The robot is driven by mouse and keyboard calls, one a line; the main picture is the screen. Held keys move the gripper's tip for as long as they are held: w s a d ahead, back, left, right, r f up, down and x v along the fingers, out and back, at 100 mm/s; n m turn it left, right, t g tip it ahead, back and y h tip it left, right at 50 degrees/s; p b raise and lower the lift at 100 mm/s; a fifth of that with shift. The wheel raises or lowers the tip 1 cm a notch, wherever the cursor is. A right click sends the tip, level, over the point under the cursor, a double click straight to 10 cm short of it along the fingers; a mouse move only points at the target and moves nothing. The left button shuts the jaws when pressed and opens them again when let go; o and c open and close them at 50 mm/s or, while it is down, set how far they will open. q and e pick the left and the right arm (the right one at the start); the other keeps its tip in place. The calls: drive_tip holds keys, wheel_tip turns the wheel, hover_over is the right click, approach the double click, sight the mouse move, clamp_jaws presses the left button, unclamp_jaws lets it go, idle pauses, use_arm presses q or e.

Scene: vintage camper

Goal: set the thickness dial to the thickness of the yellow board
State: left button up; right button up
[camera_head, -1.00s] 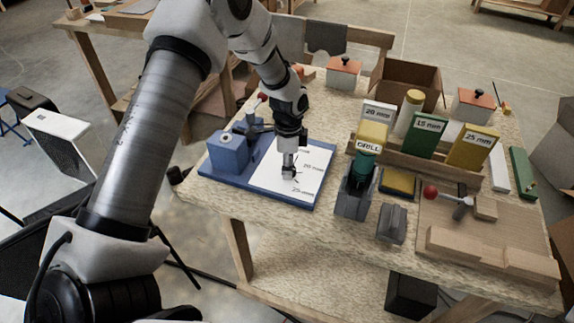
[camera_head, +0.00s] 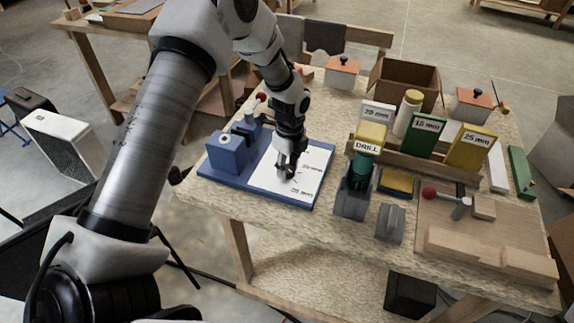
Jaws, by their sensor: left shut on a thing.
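The thickness dial is on a white plate (camera_head: 262,183) fixed to a blue base (camera_head: 228,187) at the table's left. The plate has mm marks, one near its lower right edge and one higher up at the right. My left gripper (camera_head: 287,173) points down over the plate's middle, shut on the dial's knob, which it mostly hides. I cannot tell the pointer's exact direction. My right gripper is not in view.
A green board (camera_head: 424,138) labelled 15 mm stands beside the yellow one. A drill (camera_head: 359,175) in a grey holder stands right of the plate. A blue block (camera_head: 228,154) rises at the base's left. A cardboard box (camera_head: 405,80) is at the back.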

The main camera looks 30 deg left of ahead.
sight(290, 167)
use_arm(q)
drive_tip(key=shift+s+f, duration=0.15)
drive_tip(key=o, duration=1.1)
drive_tip(key=shift+d, duration=0.1)
drive_tip(key=shift+o, duration=0.2)
wheel_tip(290, 167, up, 12)
drive_tip(key=w, duration=0.1)
drive_tip(key=shift+d, duration=0.1)
